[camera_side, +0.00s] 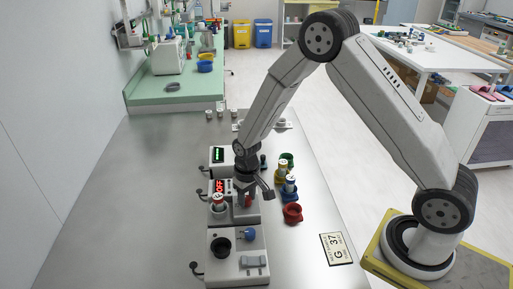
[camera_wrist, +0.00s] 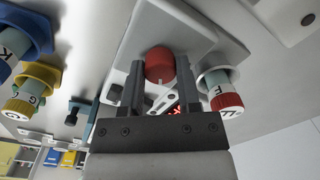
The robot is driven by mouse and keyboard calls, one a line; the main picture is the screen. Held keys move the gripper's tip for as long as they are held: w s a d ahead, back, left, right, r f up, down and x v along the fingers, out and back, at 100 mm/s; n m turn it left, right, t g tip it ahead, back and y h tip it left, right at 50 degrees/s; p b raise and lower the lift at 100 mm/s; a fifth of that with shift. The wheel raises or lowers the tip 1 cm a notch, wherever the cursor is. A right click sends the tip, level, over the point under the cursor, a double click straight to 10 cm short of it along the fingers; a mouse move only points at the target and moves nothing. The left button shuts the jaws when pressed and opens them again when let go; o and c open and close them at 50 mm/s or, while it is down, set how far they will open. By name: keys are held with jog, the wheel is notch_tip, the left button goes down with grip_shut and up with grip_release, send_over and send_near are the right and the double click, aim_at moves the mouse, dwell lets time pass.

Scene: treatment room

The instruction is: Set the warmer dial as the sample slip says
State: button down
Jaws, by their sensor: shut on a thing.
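The sample slip (camera_side: 336,248) lies flat at the right of the steel table and reads "G 37". My gripper (camera_side: 246,194) points down at the middle warmer (camera_side: 246,218), its fingers shut on the red dial (camera_wrist: 160,64). In the wrist view one finger of my gripper (camera_wrist: 160,88) is on each side of the dial. The middle warmer's red display (camera_side: 220,185) reads "OFF". A tube marked F (camera_wrist: 222,90) stands in the warmer's holder, also in the side view (camera_side: 218,200). The dial's pointer mark cannot be read.
A front unit (camera_side: 225,268) has a blue knob (camera_side: 250,235) and a black cup. A rear unit has a green display (camera_side: 218,155). Right of the warmer stand yellow (camera_wrist: 38,78) and blue cups with tubes marked G and K, a red cup (camera_side: 292,213) and a green cup (camera_side: 287,160). The table's left is clear.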

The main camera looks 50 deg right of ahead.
aim_at(248, 198)
jog(key=m, duration=0.3)
jog(key=shift+m, duration=0.3)
dwell(0.4)
jog(key=shift+c, duration=1.6)
grip_release()
jog(key=shift+r, duration=0.2)
jog(key=shift+d+r, duration=0.1)
jog(key=shift+r, duration=3.65)
jog(key=shift+s, duration=0.15)
